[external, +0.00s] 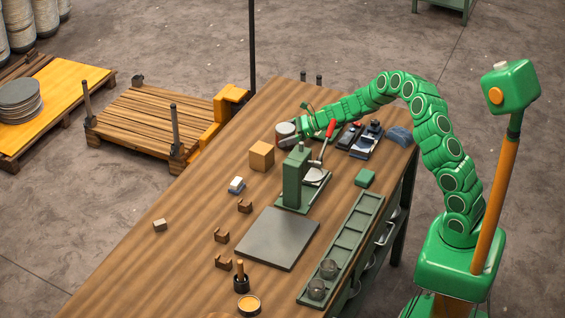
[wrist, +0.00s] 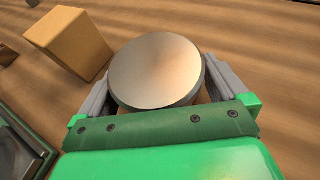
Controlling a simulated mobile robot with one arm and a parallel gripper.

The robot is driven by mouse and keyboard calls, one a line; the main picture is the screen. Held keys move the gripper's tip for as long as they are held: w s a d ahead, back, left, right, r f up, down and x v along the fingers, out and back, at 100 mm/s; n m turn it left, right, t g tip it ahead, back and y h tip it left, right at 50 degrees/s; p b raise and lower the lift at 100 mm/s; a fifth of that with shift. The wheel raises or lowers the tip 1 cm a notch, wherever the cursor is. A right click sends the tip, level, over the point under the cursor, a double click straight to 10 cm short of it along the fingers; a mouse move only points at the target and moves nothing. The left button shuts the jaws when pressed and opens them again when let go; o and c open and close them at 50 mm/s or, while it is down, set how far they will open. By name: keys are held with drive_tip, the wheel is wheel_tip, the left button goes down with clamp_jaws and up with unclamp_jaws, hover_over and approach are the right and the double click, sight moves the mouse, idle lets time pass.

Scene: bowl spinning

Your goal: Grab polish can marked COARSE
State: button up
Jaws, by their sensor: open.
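A small round can (external: 285,130) with a pale metal lid and a reddish band stands at the far part of the wooden table. No lettering on it is legible, so I cannot tell whether it is marked COARSE. My gripper (external: 294,134) is at the can, low over the table. In the wrist view, the can (wrist: 156,70) shows its lid from above, between my gripper's two grey fingers (wrist: 158,84). The fingers are open, one on each side of the can. Its lower side is mostly hidden by the lid and my gripper.
A tan block (external: 261,155) stands just left of the can; it also shows in the wrist view (wrist: 68,42). A green press (external: 296,178) with a red-handled lever stands close in front. Dark tools (external: 366,140) lie to the right. The table's left side is mostly clear.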

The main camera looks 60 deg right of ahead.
sight(283, 128)
drive_tip(key=shift+c, duration=0.2)
drive_tip(key=c, duration=1)
drive_tip(key=shift+r, duration=0.5)
wheel_tip(283, 128, up, 2)
drive_tip(key=shift+r, duration=0.25)
drive_tip(key=s+a+r, duration=0.3)
drive_tip(key=s+r, duration=0.6)
drive_tip(key=s, duration=0.4)
drive_tip(key=shift+s+r, duration=0.3)
